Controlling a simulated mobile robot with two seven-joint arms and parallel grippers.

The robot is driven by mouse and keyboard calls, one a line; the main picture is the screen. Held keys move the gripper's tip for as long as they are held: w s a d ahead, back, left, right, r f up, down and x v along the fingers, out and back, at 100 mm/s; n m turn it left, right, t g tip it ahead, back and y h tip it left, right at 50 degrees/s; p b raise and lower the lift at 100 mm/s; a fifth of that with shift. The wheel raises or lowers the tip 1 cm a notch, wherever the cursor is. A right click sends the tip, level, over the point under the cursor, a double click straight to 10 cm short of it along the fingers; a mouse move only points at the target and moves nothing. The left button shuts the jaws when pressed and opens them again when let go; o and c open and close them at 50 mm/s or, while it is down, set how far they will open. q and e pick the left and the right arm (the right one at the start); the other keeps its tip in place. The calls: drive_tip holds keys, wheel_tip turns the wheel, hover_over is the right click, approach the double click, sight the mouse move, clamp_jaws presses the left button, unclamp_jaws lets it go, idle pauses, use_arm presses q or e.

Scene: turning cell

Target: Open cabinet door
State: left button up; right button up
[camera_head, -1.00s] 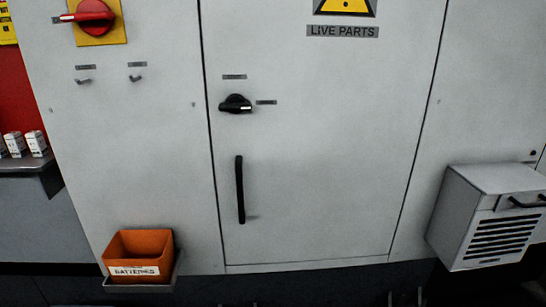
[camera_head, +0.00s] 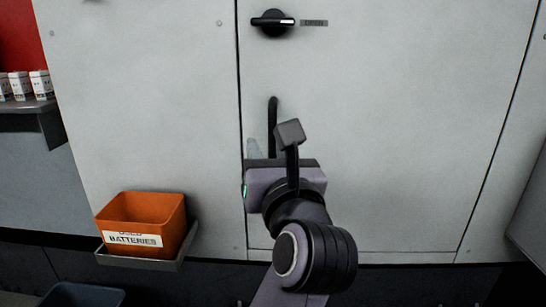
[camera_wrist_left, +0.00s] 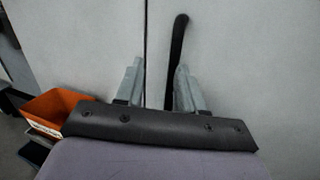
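The pale grey cabinet door (camera_head: 400,130) is shut, with a thin seam along its left edge. A black vertical bar handle (camera_head: 272,115) is fixed near that edge; its lower part is hidden behind my left gripper (camera_head: 268,150). A black rotary knob (camera_head: 272,22) sits above, with its white mark pointing right to a small label. In the left wrist view my left gripper (camera_wrist_left: 158,75) is open. The handle (camera_wrist_left: 178,45) shows between its two grey fingers, closer to the right one. I cannot tell whether they touch it. My right gripper is not in view.
An orange battery bin (camera_head: 142,225) stands on a small shelf at lower left, also in the left wrist view (camera_wrist_left: 50,108). White boxes (camera_head: 20,86) sit on a ledge at far left. A dark bin (camera_head: 82,295) is at the bottom left. The door's right side is clear.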

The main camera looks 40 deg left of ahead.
sight(273, 143)
use_arm(q)
drive_tip(key=shift+w+d+f+h, duration=0.45)
drive_tip(key=shift+w+h, duration=0.2)
drive_tip(key=shift+h, duration=0.35)
drive_tip(key=x, duration=0.6)
drive_tip(key=shift+w+a+r, duration=0.1)
drive_tip(key=shift+w+a, duration=0.15)
drive_tip(key=shift+w, duration=0.05)
clamp_jaws()
